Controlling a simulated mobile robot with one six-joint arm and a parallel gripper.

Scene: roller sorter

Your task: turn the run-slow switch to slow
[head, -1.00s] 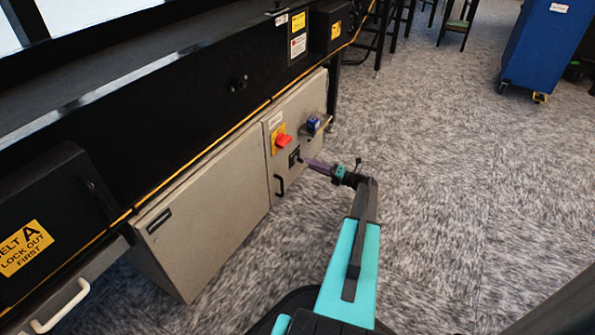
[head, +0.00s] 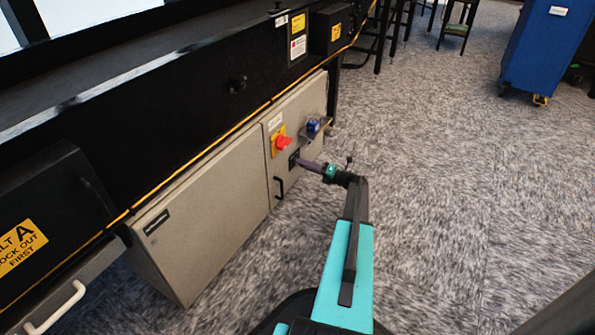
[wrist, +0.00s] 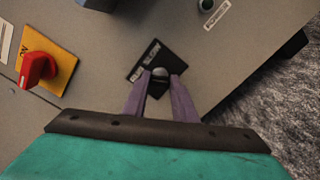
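The run-slow switch (wrist: 160,74) is a small dark knob with a grey top, on a black plate lettered RUN and SLOW (wrist: 147,62). The plate looks tilted in the wrist view. In the head view the plate (head: 294,160) is on the grey cabinet front, partly behind my gripper (head: 302,162). My gripper's two purple fingers (wrist: 160,84) are apart, with their tips on either side of the knob. I cannot tell whether either finger touches it. The lower part of the knob lies in shadow between the fingers, so its setting is unclear.
A red rotary switch on a yellow plate (wrist: 38,70) sits left of the knob. A blue item (head: 313,125) on a small shelf is above and right. A black handle (head: 279,187) is below left.

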